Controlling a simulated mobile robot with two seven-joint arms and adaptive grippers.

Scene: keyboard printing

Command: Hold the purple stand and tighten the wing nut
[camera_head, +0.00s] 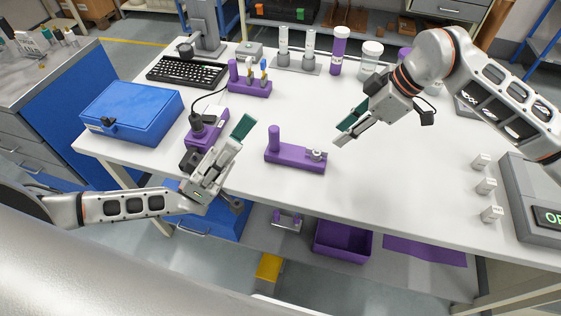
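The purple stand (293,157) lies on the white table near its front edge, with an upright purple post at its left end. A small grey wing nut (317,155) sits on the stand's right end. My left gripper (236,140) is to the left of the stand, above the table edge, with its fingers apart and nothing between them. My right gripper (351,131) is above and to the right of the stand, with its fingers apart and empty. Neither gripper appears to touch the stand.
A blue case (131,112), a black keyboard (187,72) and a purple holder with a cable (206,130) are on the left. Small weights (486,186) and a scale (535,200) are at right. The front-right tabletop is clear.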

